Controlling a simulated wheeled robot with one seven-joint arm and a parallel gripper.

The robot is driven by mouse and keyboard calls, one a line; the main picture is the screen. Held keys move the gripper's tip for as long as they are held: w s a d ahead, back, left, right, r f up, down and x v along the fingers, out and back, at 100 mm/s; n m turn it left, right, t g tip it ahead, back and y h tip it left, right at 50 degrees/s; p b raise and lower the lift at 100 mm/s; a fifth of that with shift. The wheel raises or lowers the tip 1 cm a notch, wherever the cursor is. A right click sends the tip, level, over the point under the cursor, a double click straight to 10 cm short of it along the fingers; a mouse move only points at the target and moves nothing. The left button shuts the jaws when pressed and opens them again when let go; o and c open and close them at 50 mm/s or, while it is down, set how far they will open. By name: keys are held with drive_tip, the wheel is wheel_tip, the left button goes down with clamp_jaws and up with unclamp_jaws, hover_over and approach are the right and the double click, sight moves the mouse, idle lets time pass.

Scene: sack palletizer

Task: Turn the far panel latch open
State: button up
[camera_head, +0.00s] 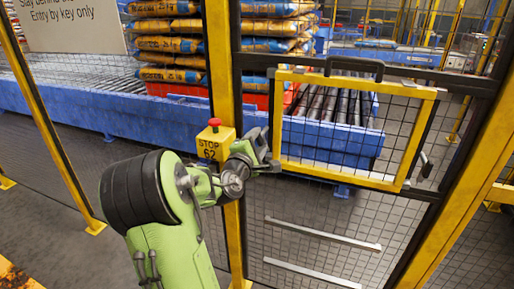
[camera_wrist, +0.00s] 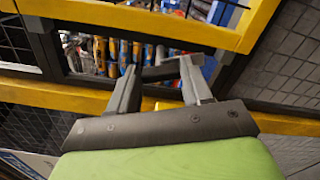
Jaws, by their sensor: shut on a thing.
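The yellow-framed mesh panel (camera_head: 345,178) is set in the dark fence door and looks closed. My gripper (camera_head: 268,160) is at the panel's left edge, beside the yellow post. In the wrist view my gripper (camera_wrist: 160,76) has its fingers on either side of a short dark bar (camera_wrist: 162,72), which looks like a latch handle. The fingers hide its ends, so its exact turn is hard to tell. Another latch lever (camera_head: 425,165), grey, shows at the panel's right edge, tilted and apart from my gripper.
A yellow stop box with a red button (camera_head: 214,139) is on the post close to my wrist. A black handle (camera_head: 354,67) is on the panel's top edge. Behind the mesh are a blue roller conveyor (camera_head: 70,100) and stacked sacks (camera_head: 170,46).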

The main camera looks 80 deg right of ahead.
drive_tip(key=shift+f+m+b, duration=0.2)
drive_tip(key=shift+m+b, duration=1.2)
drive_tip(key=shift+m, duration=0.7)
drive_tip(key=o, duration=1.1)
drive_tip(key=shift+c, duration=0.2)
drive_tip(key=shift+a, duration=0.15)
drive_tip(key=w+a+b, duration=0.1)
drive_tip(key=a, duration=1.4)
drive_tip(key=shift+w+a, duration=0.2)
